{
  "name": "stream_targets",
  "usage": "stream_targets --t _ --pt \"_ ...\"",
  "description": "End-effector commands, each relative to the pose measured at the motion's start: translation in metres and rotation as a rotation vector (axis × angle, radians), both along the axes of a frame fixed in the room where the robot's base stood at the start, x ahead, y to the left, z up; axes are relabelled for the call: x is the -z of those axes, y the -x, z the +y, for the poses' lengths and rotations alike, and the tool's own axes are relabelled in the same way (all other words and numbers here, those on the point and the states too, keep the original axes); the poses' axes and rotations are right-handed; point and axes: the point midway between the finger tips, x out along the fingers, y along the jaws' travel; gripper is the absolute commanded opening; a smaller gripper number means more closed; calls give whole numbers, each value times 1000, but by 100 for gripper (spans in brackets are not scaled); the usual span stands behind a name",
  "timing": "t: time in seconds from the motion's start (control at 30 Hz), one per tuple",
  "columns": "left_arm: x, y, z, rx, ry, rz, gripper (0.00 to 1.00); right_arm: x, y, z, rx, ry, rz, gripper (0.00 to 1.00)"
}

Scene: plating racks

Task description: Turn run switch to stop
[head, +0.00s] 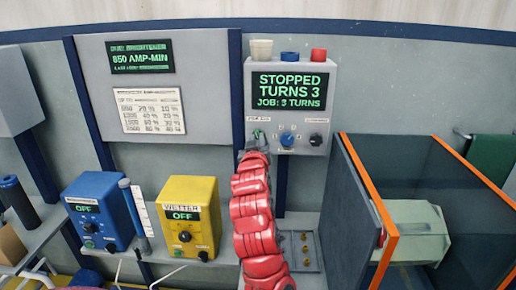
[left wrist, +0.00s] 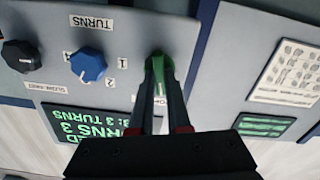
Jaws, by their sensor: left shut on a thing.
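The run switch is a green knob (left wrist: 160,55) on the grey control box (head: 313,75). In the head view the switch (head: 256,134) shows just above my gripper's tip. The box's screen (head: 289,91) reads "STOPPED TURNS 3, JOB: 3 TURNS". My left gripper (head: 255,147) reaches up to the box's lower left. In the left wrist view its two dark fingers (left wrist: 160,65) are shut on the green knob, one on each side, and hide part of it. My right gripper is in neither view.
A blue turns knob (head: 287,139) and a black knob (head: 316,140) sit right of the switch. A blue box (head: 100,207) and a yellow box (head: 190,218), both reading OFF, stand at lower left. An orange-edged tank (head: 365,190) stands at right.

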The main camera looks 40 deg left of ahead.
Motion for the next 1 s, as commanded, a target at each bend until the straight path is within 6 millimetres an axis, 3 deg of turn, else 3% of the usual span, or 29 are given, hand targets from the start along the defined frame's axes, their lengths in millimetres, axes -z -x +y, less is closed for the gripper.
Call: stream_targets --t 0.5,1.0 --pt "2 1 2 -2 282 -172 0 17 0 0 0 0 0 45" --pt "1 1 2 -1 333 -204 0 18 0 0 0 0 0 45"
